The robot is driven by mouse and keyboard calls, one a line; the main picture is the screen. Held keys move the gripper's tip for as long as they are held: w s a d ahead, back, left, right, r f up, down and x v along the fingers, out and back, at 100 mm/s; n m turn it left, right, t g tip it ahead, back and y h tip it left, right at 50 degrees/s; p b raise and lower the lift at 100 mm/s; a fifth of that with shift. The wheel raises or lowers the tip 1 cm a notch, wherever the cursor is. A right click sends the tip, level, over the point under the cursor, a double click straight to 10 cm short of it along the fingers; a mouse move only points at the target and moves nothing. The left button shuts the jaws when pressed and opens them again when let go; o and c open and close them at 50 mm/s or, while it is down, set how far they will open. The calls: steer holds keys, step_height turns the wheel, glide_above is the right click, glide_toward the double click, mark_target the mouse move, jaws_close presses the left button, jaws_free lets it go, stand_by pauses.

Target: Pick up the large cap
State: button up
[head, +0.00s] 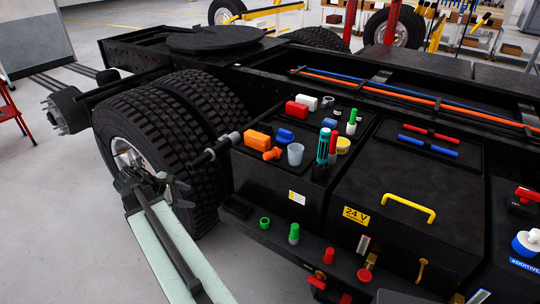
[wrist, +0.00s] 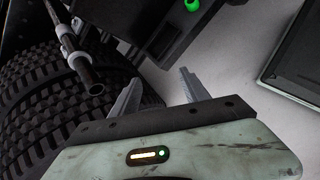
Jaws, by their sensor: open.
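My gripper (head: 153,186) is open and empty in front of the twin truck wheels, near the hub. In the wrist view its two fingers (wrist: 158,92) stand apart with bare floor and tyre beyond them. I cannot tell for certain which item is the large cap. A green ring-like cap (head: 264,222) lies on the low step of the truck, to the right of my gripper and apart from it. A green piece, likely this cap (wrist: 193,5), shows at the top edge of the wrist view. A yellow round item (head: 343,145) sits on the black box top.
A dark rod with a grey collar (head: 217,147) juts out beside the tyre (head: 165,115), close to my gripper. The black box (head: 285,180) carries several small coloured items, including a translucent cup (head: 295,153). Open floor (head: 60,220) lies at the left.

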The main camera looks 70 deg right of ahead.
steer(key=s+d+r+n+g+h, duration=0.15)
steer(key=s+d+r, duration=0.25)
steer(key=s+d, duration=0.4)
steer(key=n+g+h, duration=0.2)
steer(key=n+g, duration=0.2)
glide_toward(264, 154)
steer(key=shift+m+y, duration=0.25)
steer(key=x, duration=0.4)
steer(key=shift+w+d+f, duration=0.15)
steer(key=shift+d, duration=0.1)
steer(key=shift+b+x, duration=0.4)
steer(key=shift+x, duration=0.7)
steer(key=b+x, duration=0.1)
steer(key=x, duration=0.4)
steer(key=shift+s+d, duration=0.15)
steer(key=shift+s, duration=0.15)
jaws_close()
